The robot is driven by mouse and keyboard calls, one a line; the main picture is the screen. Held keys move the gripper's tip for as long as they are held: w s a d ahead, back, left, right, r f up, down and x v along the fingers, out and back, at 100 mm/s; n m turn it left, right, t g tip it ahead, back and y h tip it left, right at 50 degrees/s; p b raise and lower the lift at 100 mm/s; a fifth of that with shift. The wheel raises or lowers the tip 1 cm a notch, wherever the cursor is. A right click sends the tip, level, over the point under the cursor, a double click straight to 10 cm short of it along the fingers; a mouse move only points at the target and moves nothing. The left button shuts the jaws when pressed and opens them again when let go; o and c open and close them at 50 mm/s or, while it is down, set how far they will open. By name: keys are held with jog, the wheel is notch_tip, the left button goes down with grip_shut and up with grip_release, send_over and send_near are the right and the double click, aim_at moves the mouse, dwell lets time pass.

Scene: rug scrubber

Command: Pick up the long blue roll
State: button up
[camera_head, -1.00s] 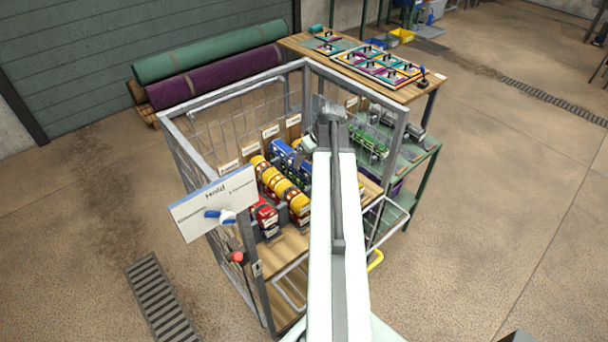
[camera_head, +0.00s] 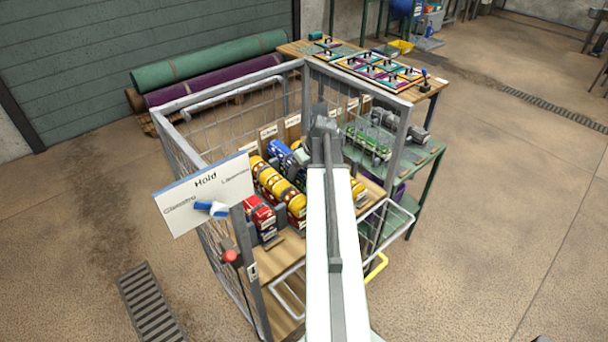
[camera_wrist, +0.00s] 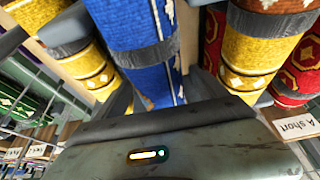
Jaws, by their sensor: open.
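A blue patterned roll (camera_wrist: 140,45) with a grey band around it fills the middle of the wrist view. It runs down between the dark fingers of my gripper (camera_wrist: 160,95), which are open on either side of it. I cannot tell whether they touch it. In the head view blue rolls (camera_head: 281,149) lie in the wire cage among yellow and red ones; my arm hides part of them and the gripper's fingers. Which blue roll there is the long one is unclear.
Yellow rolls (camera_wrist: 250,45) and a red roll (camera_wrist: 300,70) lie close beside the blue one. The wire cage (camera_head: 180,105) has metal posts and a "Hold" sign (camera_head: 205,195).

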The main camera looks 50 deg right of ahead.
grip_shut()
jog(key=shift+r, duration=0.2)
notch_tip(320, 180, up, 18)
jog(key=p, duration=1.8)
jog(key=shift+f, duration=0.15)
